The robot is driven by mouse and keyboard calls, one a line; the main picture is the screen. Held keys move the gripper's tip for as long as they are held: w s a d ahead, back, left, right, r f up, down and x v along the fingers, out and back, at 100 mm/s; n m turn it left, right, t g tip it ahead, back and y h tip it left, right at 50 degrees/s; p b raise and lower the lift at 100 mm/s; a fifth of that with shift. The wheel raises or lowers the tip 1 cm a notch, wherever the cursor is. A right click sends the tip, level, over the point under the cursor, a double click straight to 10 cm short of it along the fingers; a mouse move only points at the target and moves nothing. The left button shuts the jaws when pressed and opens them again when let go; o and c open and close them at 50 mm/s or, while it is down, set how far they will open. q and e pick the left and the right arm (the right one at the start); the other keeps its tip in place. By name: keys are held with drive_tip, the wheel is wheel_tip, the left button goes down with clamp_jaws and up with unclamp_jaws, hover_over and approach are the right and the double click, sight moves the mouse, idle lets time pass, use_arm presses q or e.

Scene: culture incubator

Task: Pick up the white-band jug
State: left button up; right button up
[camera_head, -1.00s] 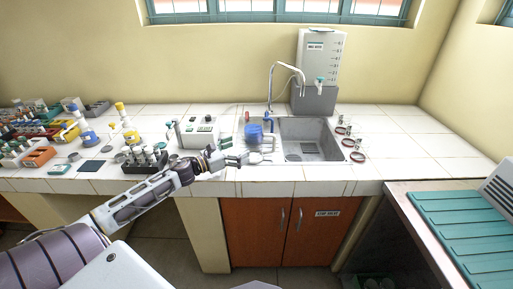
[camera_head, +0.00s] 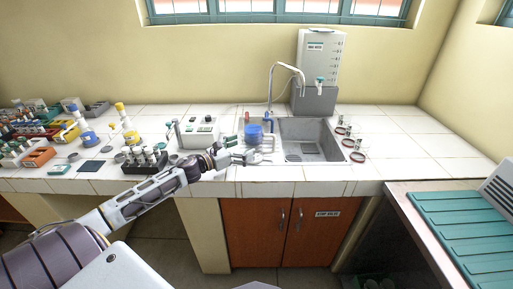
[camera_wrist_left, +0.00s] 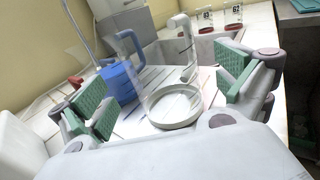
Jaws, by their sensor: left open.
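The white-band jug (camera_wrist_left: 174,106) is clear, with a white ring at its base and a pale handle. In the left wrist view it stands between my open left fingers (camera_wrist_left: 167,94), a little beyond them, with a gap on each side. In the head view it is small and faint by the sink's left edge, partly hidden by the gripper. My left gripper (camera_head: 250,153) is open and empty there, just in front of the jugs. The blue jug (camera_head: 254,133) stands right behind; it also shows in the left wrist view (camera_wrist_left: 122,75). My right gripper is not in view.
The sink (camera_head: 312,149) with its tap lies just right. A white device (camera_head: 198,132) stands to the left. Small labelled vessels (camera_head: 354,149) stand right of the sink. A grey water tank (camera_head: 318,70) is behind. Racks and flasks crowd the far left.

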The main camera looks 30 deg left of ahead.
sight(254, 142)
use_arm(q)
drive_tip(key=shift+x, duration=2.4)
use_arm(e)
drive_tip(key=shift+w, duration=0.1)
use_arm(q)
drive_tip(key=shift+d+r, duration=0.1)
drive_tip(key=shift+c, duration=0.3)
drive_tip(key=c, duration=1.1)
drive_tip(key=shift+r, duration=0.15)
wheel_tip(254, 142, up, 10)
drive_tip(key=p, duration=0.1)
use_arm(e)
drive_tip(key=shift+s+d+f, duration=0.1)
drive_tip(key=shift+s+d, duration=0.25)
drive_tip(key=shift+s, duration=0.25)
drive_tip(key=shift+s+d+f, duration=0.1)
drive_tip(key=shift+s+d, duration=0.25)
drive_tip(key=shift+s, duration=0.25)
